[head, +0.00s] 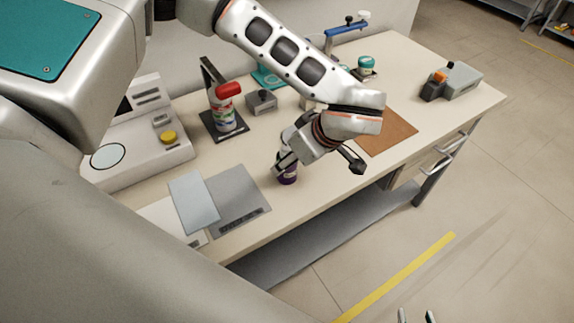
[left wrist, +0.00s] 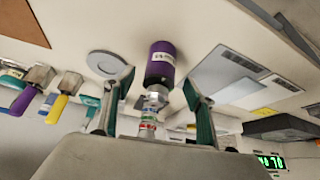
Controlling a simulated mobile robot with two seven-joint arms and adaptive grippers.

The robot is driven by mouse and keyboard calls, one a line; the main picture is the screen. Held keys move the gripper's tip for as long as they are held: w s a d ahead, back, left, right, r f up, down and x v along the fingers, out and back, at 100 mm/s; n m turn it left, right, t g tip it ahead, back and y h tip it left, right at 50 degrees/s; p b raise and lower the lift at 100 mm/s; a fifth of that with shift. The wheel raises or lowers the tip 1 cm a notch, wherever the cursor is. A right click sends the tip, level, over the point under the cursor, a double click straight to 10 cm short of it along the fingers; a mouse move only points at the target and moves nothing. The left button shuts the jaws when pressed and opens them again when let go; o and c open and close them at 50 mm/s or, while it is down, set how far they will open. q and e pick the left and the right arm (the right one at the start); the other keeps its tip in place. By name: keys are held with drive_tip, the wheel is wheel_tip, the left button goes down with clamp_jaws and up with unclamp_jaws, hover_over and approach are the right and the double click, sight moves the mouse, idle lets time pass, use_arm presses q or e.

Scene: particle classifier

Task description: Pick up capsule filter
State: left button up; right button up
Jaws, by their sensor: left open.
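The capsule filter, a purple cylinder (head: 288,180) with a pale label, is on the table near the front edge, partly hidden by my left gripper (head: 318,162). In the left wrist view the purple cylinder (left wrist: 160,62) shows between the two fingers of my left gripper (left wrist: 157,90), which are spread apart on both sides. No finger clearly touches it. A clear, banded part shows below it there; I cannot tell if it belongs to it. My right gripper (head: 417,317) shows only as two separated fingertips at the bottom edge of the head view, over the floor.
A red-capped bottle (head: 224,108) on a black stand and a white instrument (head: 145,140) are at the back left. Grey plates (head: 238,193) lie left of the cylinder. A brown mat (head: 392,136) lies at right. A grey box (head: 464,80) stands at the far right.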

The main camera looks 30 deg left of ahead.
use_arm(q)
drive_tip(key=x, duration=0.5)
drive_tip(key=shift+d+f, duration=0.1)
drive_tip(key=shift+f, duration=0.15)
drive_tip(key=c, duration=1.5)
